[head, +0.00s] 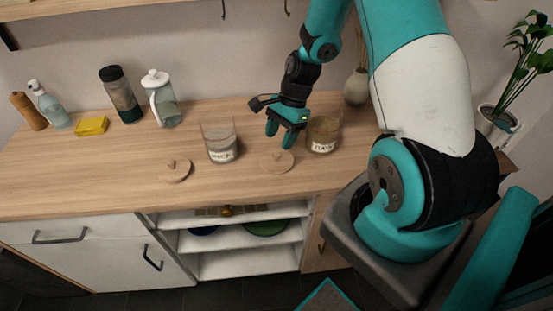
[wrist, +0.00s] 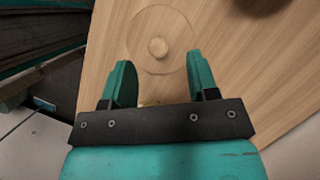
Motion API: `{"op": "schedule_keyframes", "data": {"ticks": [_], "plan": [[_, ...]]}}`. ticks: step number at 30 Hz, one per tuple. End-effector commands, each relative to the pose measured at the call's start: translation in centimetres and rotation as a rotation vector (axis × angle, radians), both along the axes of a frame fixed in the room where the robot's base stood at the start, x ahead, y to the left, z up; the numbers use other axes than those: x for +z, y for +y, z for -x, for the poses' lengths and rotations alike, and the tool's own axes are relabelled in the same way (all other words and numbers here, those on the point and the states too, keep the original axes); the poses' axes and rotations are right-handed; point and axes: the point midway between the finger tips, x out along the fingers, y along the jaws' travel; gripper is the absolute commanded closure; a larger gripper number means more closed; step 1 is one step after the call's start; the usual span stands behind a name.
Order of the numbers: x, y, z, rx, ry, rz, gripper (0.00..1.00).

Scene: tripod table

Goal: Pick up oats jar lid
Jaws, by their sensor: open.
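A round wooden lid with a small knob (head: 277,162) lies flat on the counter beside the right jar (head: 322,136), whose label seems to read "OATS". My gripper (head: 281,138) is open and empty, above this lid. In the wrist view the lid (wrist: 157,47) shows between and beyond my two fingertips (wrist: 160,66), with its knob roughly centred between them. A second, similar wooden lid (head: 175,170) lies to the left, near another open glass jar (head: 220,144) with a label that seems to read "RICE".
The wooden counter (head: 110,175) has free room at the front left. A yellow sponge (head: 91,126), a dark bottle (head: 121,98) and a white-topped jug (head: 161,100) stand at the back left. A vase (head: 356,88) stands behind the right jar. Open shelves (head: 250,265) lie below the front edge.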

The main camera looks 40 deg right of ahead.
Motion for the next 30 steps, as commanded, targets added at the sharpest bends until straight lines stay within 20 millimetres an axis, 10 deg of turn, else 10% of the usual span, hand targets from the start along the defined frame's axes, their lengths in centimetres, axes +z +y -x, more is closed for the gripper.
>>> {"op": "schedule_keyframes", "data": {"ticks": [19,26,30], "plan": [[-4.8,1.1,0.4,0.001,0.000,0.000,0.46],[-4.8,1.1,0.4,0.001,0.000,0.000,0.99],[-4.8,1.1,0.4,0.001,0.000,0.000,1.00]]}}
